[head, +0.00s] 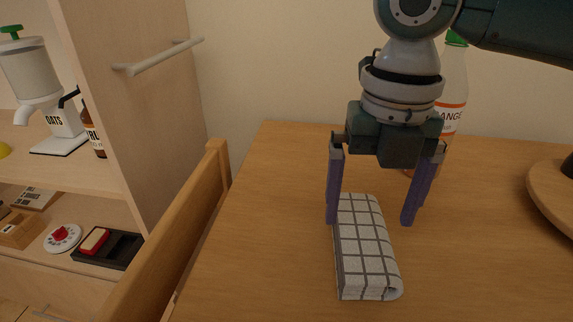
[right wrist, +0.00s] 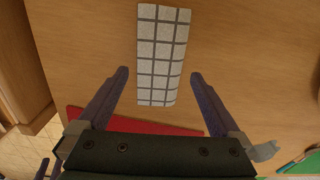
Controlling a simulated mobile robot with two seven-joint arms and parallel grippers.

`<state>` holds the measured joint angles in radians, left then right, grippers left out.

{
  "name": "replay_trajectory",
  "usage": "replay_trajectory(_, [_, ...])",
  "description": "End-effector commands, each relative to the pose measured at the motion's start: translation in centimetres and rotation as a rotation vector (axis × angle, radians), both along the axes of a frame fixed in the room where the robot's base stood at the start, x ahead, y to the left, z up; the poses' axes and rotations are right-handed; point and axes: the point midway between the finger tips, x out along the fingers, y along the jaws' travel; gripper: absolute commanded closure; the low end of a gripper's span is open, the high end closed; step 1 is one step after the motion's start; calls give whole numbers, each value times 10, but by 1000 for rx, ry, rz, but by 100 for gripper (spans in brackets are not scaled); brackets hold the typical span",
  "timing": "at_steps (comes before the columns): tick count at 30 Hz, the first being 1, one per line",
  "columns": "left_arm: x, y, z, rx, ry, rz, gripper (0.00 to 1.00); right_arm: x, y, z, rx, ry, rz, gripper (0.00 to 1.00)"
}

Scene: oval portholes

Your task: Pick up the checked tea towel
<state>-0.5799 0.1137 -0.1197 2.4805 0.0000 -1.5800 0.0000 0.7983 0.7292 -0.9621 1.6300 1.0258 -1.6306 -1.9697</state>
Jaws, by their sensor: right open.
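The checked tea towel (head: 366,258), white-grey with dark lines and folded into a long strip, lies on the wooden table. The exact height of the fingertips above the table is hard to tell. My left gripper is not in view.
A bottle with a green cap (head: 454,85) stands behind my right gripper. A round wooden board or stand (head: 550,197) is at the right edge. A red flat thing (right wrist: 130,122) lies below the towel in the right wrist view. A wooden rail (head: 190,225) borders the table's left side.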

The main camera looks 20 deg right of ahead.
Motion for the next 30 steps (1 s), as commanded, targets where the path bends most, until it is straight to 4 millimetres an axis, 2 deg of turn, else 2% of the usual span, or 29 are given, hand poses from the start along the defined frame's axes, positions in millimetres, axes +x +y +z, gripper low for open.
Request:
replay_trajectory(3, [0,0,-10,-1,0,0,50,1,-1,-23,0,2,0,0])
replay_trajectory(7, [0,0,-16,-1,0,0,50,2,-1,-40,0,1,0,0])
replay_trajectory(10, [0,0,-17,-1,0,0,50,2,-1,-46,0,-1,0,0])
replay_trajectory(17, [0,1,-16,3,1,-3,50,2,-1,-46,-1,-2,1,1])
replay_trajectory(30, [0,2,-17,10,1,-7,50,2,-1,-46,-1,-2,0,51])
